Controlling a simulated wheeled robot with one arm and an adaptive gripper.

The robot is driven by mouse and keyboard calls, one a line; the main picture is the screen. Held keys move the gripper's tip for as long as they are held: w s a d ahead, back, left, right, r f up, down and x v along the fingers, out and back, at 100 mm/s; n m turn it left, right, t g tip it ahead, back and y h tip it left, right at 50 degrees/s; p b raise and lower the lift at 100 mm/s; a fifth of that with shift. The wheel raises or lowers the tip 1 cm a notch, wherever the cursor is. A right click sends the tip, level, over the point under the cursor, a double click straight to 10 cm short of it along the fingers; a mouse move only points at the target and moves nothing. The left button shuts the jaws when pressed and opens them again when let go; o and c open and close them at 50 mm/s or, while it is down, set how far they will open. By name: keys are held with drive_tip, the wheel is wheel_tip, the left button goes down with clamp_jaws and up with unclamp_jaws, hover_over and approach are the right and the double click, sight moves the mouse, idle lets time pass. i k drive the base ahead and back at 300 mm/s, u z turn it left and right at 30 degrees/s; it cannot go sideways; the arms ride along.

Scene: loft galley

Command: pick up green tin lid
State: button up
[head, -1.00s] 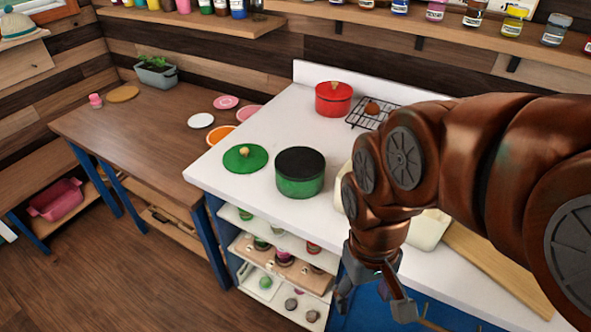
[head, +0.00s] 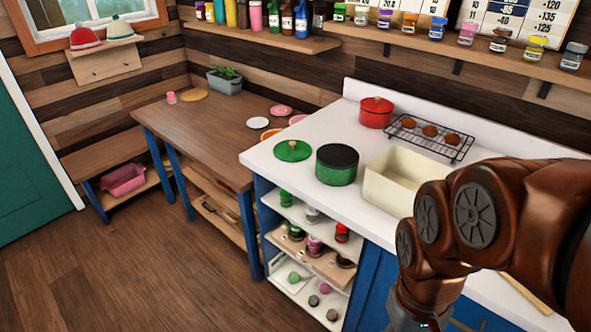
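My gripper (head: 420,322) is low at the bottom edge of the head view, in front of the blue cabinet and well apart from the lid. Its fingers are mostly cut off by the frame, so their opening is hidden.
A cream basin (head: 397,181), a red pot (head: 376,112) and a wire rack (head: 430,139) with brown round items stand on the counter. Open shelves (head: 313,247) hold jars below. A wooden table (head: 217,127) stands left. Floor at lower left is clear.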

sight(291, 150)
drive_tip(key=z, duration=0.1)
drive_tip(key=k, duration=0.5)
drive_tip(key=u, duration=1.55)
drive_tip(key=i, duration=1.75)
drive_tip(key=z, duration=0.75)
drive_tip(key=i, duration=0.4)
drive_tip(key=z, duration=0.35)
